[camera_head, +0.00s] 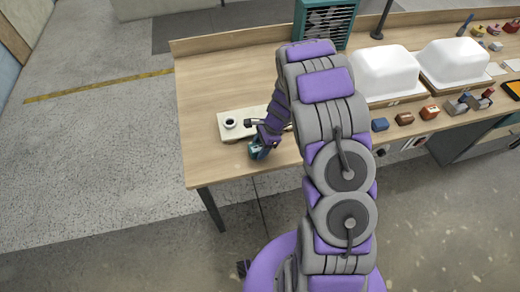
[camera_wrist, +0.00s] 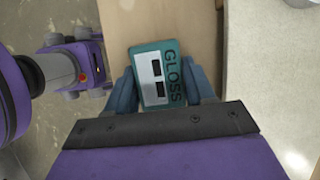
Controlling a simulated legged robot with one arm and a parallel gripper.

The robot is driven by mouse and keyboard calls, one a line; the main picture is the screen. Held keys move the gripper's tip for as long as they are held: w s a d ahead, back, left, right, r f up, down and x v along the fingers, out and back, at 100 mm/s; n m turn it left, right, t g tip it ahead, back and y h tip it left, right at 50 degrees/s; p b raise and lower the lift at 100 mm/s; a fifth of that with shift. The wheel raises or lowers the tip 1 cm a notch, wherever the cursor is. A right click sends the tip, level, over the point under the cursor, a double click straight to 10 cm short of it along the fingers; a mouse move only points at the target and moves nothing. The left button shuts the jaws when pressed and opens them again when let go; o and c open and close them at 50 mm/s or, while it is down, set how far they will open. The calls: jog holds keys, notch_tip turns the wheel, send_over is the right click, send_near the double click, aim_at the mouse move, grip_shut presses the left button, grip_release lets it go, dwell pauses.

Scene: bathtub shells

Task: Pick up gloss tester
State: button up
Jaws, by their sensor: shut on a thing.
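I cannot tell whether the tester touches the bench. My arm hides part of the bench behind it.
A pale board (camera_head: 231,132) with a round dark-rimmed piece lies just behind my gripper. White tub shells (camera_head: 385,72) stand on the right, with small coloured blocks (camera_head: 405,119) in front. A teal vented box (camera_head: 325,22) is at the back. The bench's left end is clear.

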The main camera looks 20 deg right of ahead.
aim_at(259, 147)
jog(key=shift+d+r, duration=0.25)
jog(key=shift+d, duration=0.1)
jog(key=shift+d+r, duration=0.1)
jog(key=shift+r, duration=0.25)
notch_tip(259, 147, up, 2)
jog(key=shift+r+p, duration=0.1)
jog(key=shift+p, duration=0.55)
jog(key=shift+s+r, duration=0.2)
jog(key=shift+s, duration=0.05)
jog(key=s+d+p, duration=0.1)
jog(key=s+d, duration=0.1)
jog(key=s, duration=0.5)
jog(key=s+d+r+p, duration=0.1)
jog(key=s, duration=0.7)
jog(key=shift+d, duration=0.35)
jog(key=shift+r, duration=0.1)
